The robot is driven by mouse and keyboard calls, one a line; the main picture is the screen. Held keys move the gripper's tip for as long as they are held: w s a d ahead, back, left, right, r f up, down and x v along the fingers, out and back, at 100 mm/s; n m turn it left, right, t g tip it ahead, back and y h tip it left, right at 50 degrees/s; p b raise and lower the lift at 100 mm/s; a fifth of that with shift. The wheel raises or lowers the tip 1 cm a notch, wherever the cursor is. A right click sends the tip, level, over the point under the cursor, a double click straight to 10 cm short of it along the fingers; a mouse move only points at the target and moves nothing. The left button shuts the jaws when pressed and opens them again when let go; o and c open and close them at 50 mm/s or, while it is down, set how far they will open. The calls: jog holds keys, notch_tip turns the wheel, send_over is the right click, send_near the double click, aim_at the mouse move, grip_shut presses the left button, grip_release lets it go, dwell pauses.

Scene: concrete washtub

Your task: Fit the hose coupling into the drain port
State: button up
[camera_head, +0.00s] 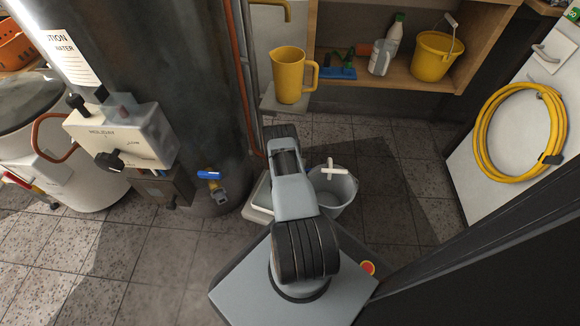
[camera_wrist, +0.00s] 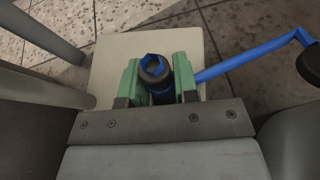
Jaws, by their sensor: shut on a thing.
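In the wrist view my gripper (camera_wrist: 160,78) has its green fingers shut on the hose coupling (camera_wrist: 154,68), a dark round piece with a bright blue inside. The coupling's open end faces the camera. A blue strip (camera_wrist: 245,58) runs from beside the right finger to the upper right and bends there; I cannot tell whether it joins the coupling. In the head view my arm hides the gripper and coupling. A brass tap with a blue handle (camera_head: 210,175) sits low on the grey tank (camera_head: 160,60). I cannot make out the drain port for certain.
A pale slab (camera_wrist: 112,55) lies below my gripper. A grey bucket (camera_head: 335,190) stands right of my arm. A yellow jug (camera_head: 290,75) stands on a small ledge behind it. A yellow hose coil (camera_head: 483,130) hangs on the right panel. Tiled floor (camera_head: 100,250) at left is clear.

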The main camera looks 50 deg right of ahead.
grip_shut()
jog(key=shift+r+p, duration=0.5)
jog(key=shift+r, duration=0.25)
dwell(0.4)
jog(key=shift+r+p, duration=2.75)
jog(key=shift+r, duration=0.95)
